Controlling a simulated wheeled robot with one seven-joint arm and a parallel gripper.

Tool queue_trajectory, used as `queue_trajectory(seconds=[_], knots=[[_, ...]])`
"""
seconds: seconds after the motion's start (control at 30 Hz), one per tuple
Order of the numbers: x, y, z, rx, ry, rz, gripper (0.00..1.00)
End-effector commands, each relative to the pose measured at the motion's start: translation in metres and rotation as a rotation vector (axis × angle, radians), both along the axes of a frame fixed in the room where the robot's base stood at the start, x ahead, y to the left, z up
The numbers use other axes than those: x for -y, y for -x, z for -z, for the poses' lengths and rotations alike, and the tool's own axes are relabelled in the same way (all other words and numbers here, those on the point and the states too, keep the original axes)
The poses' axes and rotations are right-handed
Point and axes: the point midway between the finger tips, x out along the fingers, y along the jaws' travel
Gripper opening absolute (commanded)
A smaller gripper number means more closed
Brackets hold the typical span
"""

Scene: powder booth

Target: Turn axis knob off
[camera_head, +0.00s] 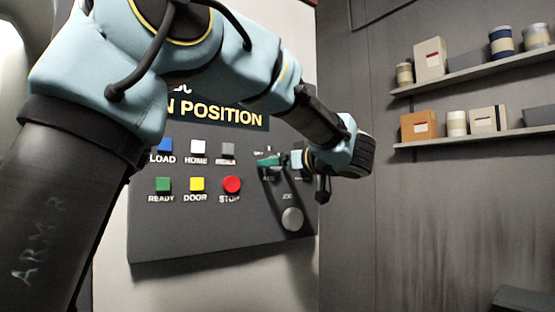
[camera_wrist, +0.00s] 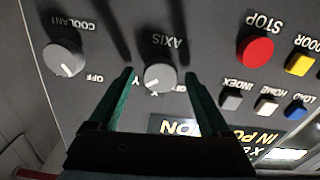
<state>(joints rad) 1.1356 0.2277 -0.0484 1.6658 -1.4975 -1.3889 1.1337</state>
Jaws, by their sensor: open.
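The round grey axis knob (camera_wrist: 160,78) is in the middle of the wrist view, on the dark control panel, under an upside-down AXIS label. Its white mark points to the lower left, by small letters. A partly covered label sits at its lower right. My gripper (camera_wrist: 159,75) is open, with one green finger on each side of the knob. I cannot tell whether the fingers touch it. In the head view my gripper (camera_head: 270,161) is at the panel's right side and the arm hides the axis knob.
The coolant knob (camera_wrist: 63,60) is left of my fingers in the wrist view; the red STOP button (camera_wrist: 256,50) and several small buttons are to the right. A jog knob (camera_head: 292,218) sits below my gripper in the head view. Shelves (camera_head: 470,139) with boxes hang at the right.

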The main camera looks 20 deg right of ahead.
Motion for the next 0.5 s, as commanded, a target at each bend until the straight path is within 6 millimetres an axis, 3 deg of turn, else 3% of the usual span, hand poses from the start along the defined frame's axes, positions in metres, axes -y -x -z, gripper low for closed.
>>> queue_trajectory(seconds=[0.3, 0.5], knots=[[-0.0008, -0.0034, 0.0004, 0.0, 0.0, 0.0, 0.81], [-0.0008, -0.0032, 0.0004, 0.0, 0.0, 0.0, 0.6]])
